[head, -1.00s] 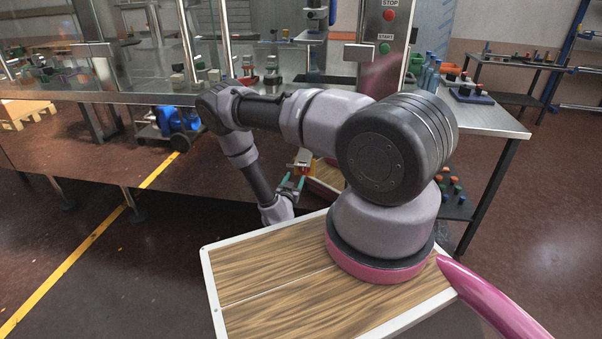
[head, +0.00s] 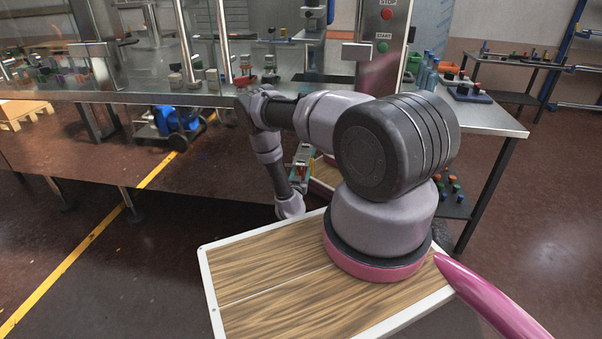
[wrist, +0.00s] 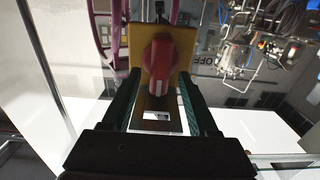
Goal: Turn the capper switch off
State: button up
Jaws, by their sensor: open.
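The capper switch is a red rotary knob (wrist: 160,62) on a yellow plate (wrist: 186,48), in the middle of the wrist view. Its handle stands lengthwise in that view, with a pale mark at its lower end. My gripper (wrist: 159,82) is open, its dark green fingers on either side of the knob's lower part. Whether either finger touches the knob cannot be told. In the head view my gripper (head: 302,160) is small, low beside the machine table, and the switch there is mostly hidden by it.
An "OFF" label (wrist: 210,62) shows right of the plate in the wrist view. The machine table (head: 480,115) stands behind my arm, with a panel bearing a red STOP button (head: 387,14) and a green START button (head: 383,47). A blue pump (head: 175,122) is under the machine at left.

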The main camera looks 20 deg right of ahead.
jog(key=shift+w+d, duration=0.15)
grip_shut()
